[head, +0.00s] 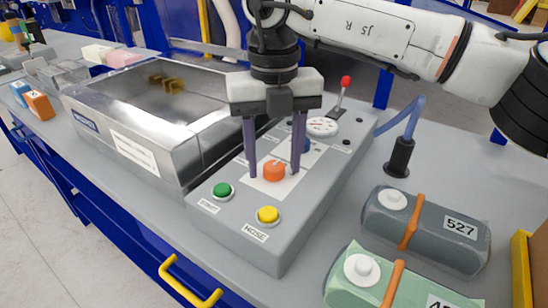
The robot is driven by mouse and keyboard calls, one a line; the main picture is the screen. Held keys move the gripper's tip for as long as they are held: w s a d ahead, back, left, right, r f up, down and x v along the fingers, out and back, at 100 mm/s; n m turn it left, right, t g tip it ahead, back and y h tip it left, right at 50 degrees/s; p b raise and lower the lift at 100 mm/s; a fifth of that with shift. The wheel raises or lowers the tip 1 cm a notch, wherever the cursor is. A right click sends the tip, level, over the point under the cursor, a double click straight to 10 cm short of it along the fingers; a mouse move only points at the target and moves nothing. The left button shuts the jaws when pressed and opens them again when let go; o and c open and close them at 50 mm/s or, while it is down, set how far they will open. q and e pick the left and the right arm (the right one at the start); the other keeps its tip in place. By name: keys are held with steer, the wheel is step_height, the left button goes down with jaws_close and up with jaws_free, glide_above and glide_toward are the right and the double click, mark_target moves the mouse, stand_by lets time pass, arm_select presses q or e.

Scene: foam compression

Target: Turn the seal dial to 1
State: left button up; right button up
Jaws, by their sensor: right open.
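An orange dial (274,171) sits on a white plate on the grey control box (232,217), in the middle of the head view. A blue dial (304,145) sits farther back on the same box, partly hidden by a finger. My right gripper (274,174) is open and points down, with one purple finger on each side of the orange dial. I see a gap on both sides of the dial. The plate markings and the dial's setting are too small to read. My left gripper is not in view.
The box also has a green button (223,190), a yellow button (268,215), a gauge (322,126) and a red-tipped lever (345,84). A metal chamber (150,110) stands left. Sealed packs (425,230) lie right, by a dark nozzle (398,157) with a blue hose.

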steer(key=shift+f, duration=0.15)
steer(key=c, duration=1)
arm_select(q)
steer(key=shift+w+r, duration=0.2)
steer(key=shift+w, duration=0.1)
arm_select(e)
steer(key=shift+c, duration=0.2)
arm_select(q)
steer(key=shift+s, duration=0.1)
arm_select(e)
steer(key=shift+n, duration=0.4)
steer(key=shift+n+p, duration=0.45)
steer(key=shift+n, duration=0.15)
steer(key=n+p, duration=0.1)
steer(key=n, duration=0.3)
steer(key=shift+n, duration=0.4)
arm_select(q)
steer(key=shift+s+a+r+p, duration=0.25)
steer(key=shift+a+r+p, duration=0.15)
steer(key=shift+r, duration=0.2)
arm_select(e)
steer(key=shift+n, duration=1.1)
